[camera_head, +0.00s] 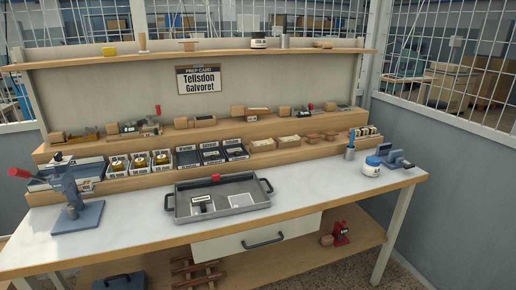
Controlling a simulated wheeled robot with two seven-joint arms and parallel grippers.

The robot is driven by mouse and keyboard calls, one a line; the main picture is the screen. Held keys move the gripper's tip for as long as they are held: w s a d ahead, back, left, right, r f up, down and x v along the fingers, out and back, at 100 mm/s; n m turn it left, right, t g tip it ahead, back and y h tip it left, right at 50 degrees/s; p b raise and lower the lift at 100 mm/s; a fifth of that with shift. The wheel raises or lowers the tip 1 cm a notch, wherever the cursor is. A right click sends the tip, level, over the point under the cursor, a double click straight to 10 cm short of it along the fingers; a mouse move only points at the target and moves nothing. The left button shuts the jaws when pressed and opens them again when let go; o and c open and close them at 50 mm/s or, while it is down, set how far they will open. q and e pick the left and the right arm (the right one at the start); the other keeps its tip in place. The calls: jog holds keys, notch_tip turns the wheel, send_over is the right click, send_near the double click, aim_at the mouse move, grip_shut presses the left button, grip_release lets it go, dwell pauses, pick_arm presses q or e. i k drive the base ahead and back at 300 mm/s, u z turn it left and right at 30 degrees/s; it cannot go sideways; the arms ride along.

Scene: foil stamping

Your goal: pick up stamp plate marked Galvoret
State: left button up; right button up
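A card (198,79) on the back panel reads "PREP CARD Tellsdon Galvoret". I cannot make out a plate marked Galvoret, as the small labels are too small to read. Three dark compartments (211,154) with white labels in front stand in the middle of the lower step. A grey tray (177,208) with two black handles sits on the white table top. In it lie a small dark piece with a white label (202,204) and a pale square piece (241,200). A red piece (215,178) is at its back edge. Neither gripper is in view.
A press with a red-knobbed lever (72,195) stands at the left. A white jar with a blue lid (372,166) and a blue-grey device (393,158) stand at the right. The table front is mostly clear.

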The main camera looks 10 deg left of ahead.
aim_at(213, 156)
jog(key=u, duration=0.1)
jog(key=i, duration=0.9)
jog(key=u, duration=0.55)
